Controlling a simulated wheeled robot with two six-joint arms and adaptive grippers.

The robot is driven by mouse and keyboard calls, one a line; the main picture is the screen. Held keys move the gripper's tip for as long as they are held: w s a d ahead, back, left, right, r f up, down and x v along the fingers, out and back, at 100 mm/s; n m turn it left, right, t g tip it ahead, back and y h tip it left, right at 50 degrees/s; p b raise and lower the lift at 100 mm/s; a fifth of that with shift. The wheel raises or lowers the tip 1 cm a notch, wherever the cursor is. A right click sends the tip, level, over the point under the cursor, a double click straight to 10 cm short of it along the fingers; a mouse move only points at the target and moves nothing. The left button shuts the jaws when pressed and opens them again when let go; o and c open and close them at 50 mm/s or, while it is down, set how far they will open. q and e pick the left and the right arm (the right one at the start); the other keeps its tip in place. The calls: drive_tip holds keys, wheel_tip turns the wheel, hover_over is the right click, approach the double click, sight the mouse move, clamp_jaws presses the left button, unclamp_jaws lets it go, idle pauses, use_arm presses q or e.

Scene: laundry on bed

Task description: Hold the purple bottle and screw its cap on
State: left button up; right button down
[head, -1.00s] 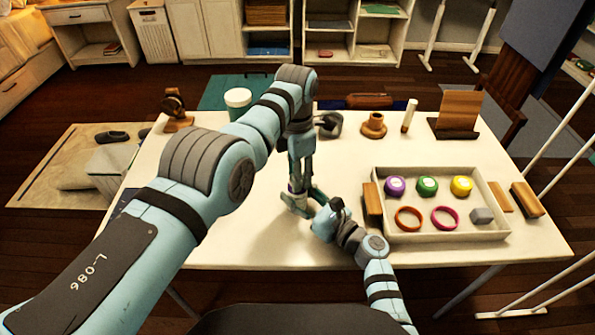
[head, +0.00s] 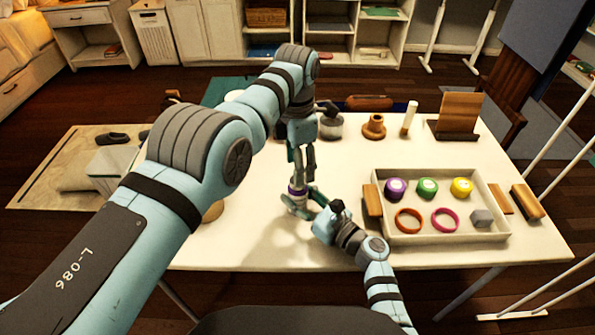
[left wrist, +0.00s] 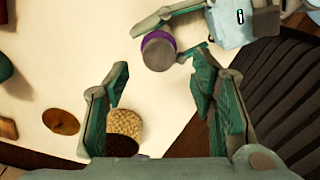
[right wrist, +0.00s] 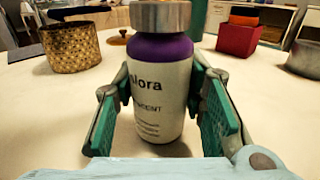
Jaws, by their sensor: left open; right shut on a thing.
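The purple bottle (right wrist: 160,85) stands upright on the table, with a pale label and purple shoulder. My right gripper (right wrist: 160,100) is shut on its body, a finger on each side. In the head view the bottle (head: 298,197) is at the front middle, beside my right gripper (head: 312,205). A grey-brown cap (right wrist: 160,14) sits on top of the bottle; whether it is tight cannot be told. The left wrist view shows the cap (left wrist: 158,52) from above, just beyond the fingertips of my left gripper (left wrist: 160,75), which is open and empty.
A white tray (head: 440,238) with colored lids, rings and a grey block is on the right. A woven basket (right wrist: 75,45) stands behind the bottle at left. A wooden stand (head: 455,133), candle (head: 409,118) and brown pot (head: 373,126) line the back.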

use_arm(q)
drive_tip(key=shift+r, duration=0.35)
wheel_tip(320, 180, up, 3)
drive_tip(key=shift+r, duration=0.15)
wheel_tip(320, 180, down, 8)
drive_tip(key=shift+w+f, duration=0.1)
idle(0.5)
drive_tip(key=shift+c, duration=0.3)
